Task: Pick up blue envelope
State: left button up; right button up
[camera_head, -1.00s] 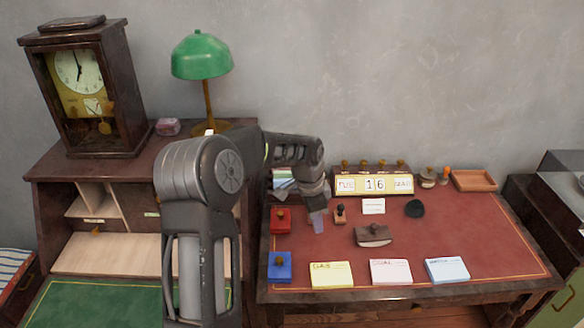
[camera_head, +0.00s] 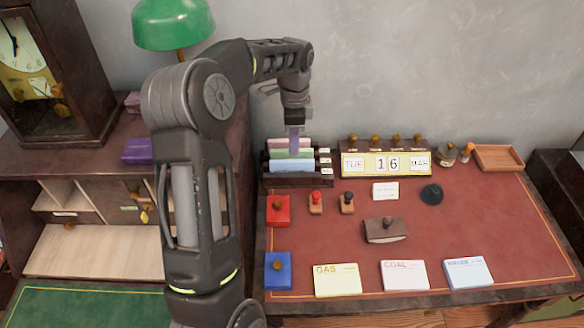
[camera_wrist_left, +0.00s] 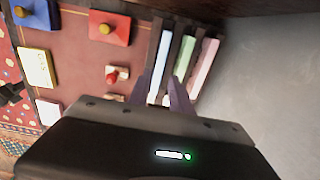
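The blue envelope (camera_head: 291,167) stands in front of a green envelope (camera_head: 284,154) and a pink envelope (camera_head: 282,144) in a dark rack (camera_head: 300,181) at the back left of the red desk. My left gripper (camera_head: 294,147) points down just above the rack. In the left wrist view the blue envelope (camera_wrist_left: 159,62) is the pale strip nearest the desk stamps. The purple fingers (camera_wrist_left: 163,88) are apart there, around the line of the blue and green envelopes. I cannot tell whether they touch either.
A calendar block (camera_head: 386,162) stands right of the rack. Red (camera_head: 316,203) and black (camera_head: 347,204) stamps stand in front. Gas (camera_head: 337,280), coal (camera_head: 404,275) and a pale blue card stack (camera_head: 468,273) line the front edge.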

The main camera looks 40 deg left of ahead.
aim_at(293, 161)
pick_arm(q)
jog(key=shift+f, duration=1.1)
jog(key=shift+f+p, duration=0.7)
jog(key=shift+f, duration=1.95)
jog(key=shift+s, duration=0.1)
grip_shut()
